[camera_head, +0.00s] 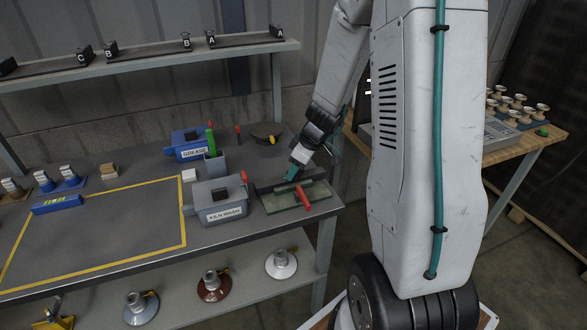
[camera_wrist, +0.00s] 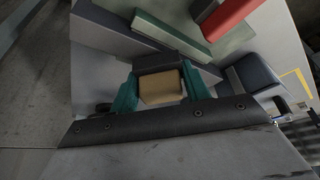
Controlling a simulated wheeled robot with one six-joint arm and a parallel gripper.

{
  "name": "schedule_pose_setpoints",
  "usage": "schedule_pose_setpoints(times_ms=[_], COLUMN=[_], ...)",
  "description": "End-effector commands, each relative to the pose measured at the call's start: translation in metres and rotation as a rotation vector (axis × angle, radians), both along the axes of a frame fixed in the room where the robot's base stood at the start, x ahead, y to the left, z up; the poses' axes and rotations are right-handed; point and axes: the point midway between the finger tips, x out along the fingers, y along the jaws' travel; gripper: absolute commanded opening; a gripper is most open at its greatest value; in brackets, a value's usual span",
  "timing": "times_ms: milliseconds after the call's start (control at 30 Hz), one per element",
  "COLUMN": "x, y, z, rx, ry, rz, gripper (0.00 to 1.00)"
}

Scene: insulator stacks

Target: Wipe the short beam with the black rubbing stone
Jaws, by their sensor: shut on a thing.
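In the head view the held block is too small and hidden to make out. Dark beams between lettered end blocks lie on the upper shelf, marked C, B (camera_head: 150,48) and A (camera_head: 245,41). I cannot tell which is the short beam.
A yellow-outlined area (camera_head: 183,225) on the left is mostly clear. Insulators (camera_head: 276,263) stand on the lower shelf.

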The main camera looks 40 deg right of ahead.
Motion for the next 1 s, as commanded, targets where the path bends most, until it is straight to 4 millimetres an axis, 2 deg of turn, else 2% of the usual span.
schedule_pose_setpoints(times_ms=[67, 133, 267, 333, 467, 567, 600, 1000], x=[0.000, 0.000, -0.001, 0.000, -0.001, 0.001, 0.001, 0.002], y=[0.005, 0.006, 0.013, 0.017, 0.026, 0.027, 0.027, 0.032], z=[-0.006, 0.002, -0.006, 0.002, -0.005, 0.007, 0.018, 0.052], rx=[0.002, -0.002, 0.003, -0.001, 0.003, 0.000, -0.003, -0.001], ry=[0.003, 0.000, 0.003, 0.001, 0.004, -0.003, -0.004, -0.001], rz=[0.000, -0.002, -0.007, -0.007, -0.012, -0.010, -0.009, -0.004], gripper=[0.18, 0.18, 0.18, 0.18, 0.18, 0.18, 0.18, 0.18])
